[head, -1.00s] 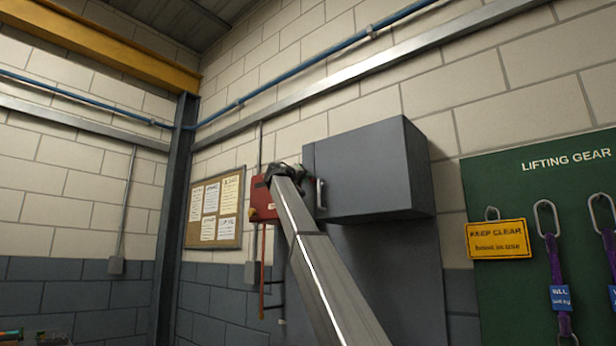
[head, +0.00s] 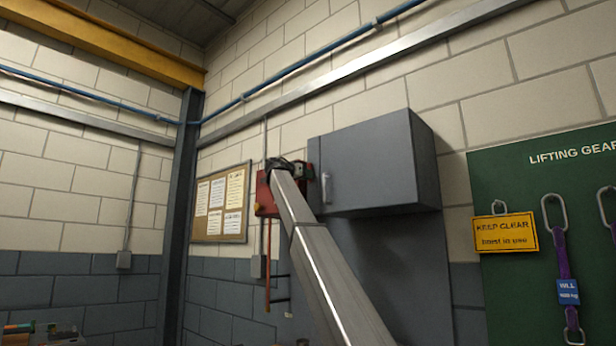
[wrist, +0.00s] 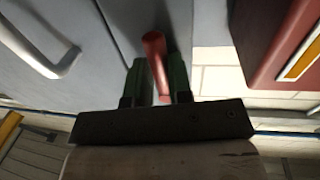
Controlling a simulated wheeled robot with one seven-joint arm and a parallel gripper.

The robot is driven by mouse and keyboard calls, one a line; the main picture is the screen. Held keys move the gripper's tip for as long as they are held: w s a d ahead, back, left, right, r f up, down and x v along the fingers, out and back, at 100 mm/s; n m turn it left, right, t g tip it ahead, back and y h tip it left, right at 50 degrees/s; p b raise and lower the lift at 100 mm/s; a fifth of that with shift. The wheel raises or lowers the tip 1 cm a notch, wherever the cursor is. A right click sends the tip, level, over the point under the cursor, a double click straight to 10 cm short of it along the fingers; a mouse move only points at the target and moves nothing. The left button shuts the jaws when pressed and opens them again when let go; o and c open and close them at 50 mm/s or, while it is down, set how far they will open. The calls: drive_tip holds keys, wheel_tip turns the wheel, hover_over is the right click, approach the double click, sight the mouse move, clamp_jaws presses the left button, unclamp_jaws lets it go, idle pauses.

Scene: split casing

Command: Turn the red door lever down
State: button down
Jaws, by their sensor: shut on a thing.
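The red door lever (wrist: 154,50) is a short rounded bar in the wrist view, standing out near the grey door surface. My gripper (wrist: 160,78) has its two dark green fingers on either side of the lever and is shut on it. In the head view my gripper (head: 292,168) is at the left edge of the grey wall cabinet (head: 372,165), at the end of my arm. My arm hides the lever there, so its angle is hard to judge.
A red box (head: 265,196) is on the wall just left of my gripper; it also shows in the wrist view (wrist: 268,38). A silver bar handle (head: 326,189) is on the cabinet front. A notice board (head: 239,176) hangs further left, and a green lifting-gear board (head: 515,285) at right.

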idle(0.5)
drive_tip(key=c, duration=1)
unclamp_jaws()
drive_tip(key=shift+a, duration=0.1)
drive_tip(key=v, duration=1)
drive_tip(key=shift+s+a, duration=0.25)
